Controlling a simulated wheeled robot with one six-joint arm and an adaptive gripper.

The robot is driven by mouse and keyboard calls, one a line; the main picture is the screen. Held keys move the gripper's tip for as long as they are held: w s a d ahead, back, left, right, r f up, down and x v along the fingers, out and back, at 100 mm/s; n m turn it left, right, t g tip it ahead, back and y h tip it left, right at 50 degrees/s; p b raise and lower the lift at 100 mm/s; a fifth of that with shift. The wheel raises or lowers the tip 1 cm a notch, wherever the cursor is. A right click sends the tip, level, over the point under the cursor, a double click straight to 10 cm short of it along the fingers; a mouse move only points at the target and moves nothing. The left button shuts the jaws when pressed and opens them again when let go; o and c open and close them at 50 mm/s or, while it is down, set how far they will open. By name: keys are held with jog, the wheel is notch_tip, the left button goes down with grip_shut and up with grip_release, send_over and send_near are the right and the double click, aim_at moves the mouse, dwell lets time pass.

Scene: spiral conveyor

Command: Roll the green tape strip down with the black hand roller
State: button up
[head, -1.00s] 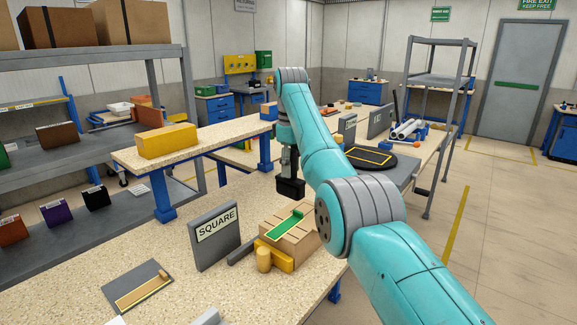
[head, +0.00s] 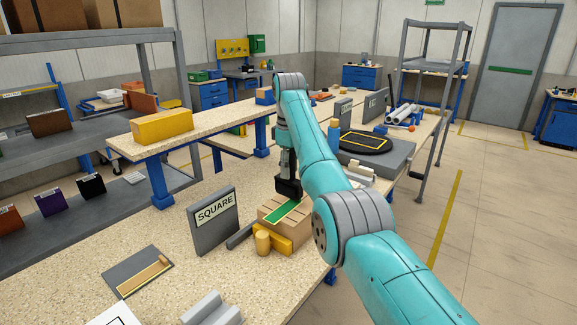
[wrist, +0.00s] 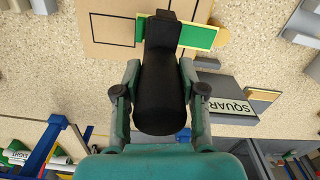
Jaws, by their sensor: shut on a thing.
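My gripper (wrist: 160,97) is shut on the handle of the black hand roller (wrist: 160,88) in the wrist view. The roller (head: 288,188) hangs at the far end of the green tape strip in the head view. The green tape strip (head: 284,219) lies along the top of a tan carton (head: 270,213). In the wrist view the roller's head overlaps the strip (wrist: 202,37) and hides part of it. I cannot tell whether the roller touches the tape.
A grey plate with a tan strip (head: 137,272) lies on the bench. A black turntable (head: 365,143) is behind right.

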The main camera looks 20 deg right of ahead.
jog(key=shift+f, duration=1.75)
dwell(2.3)
jog(key=shift+a, duration=0.1)
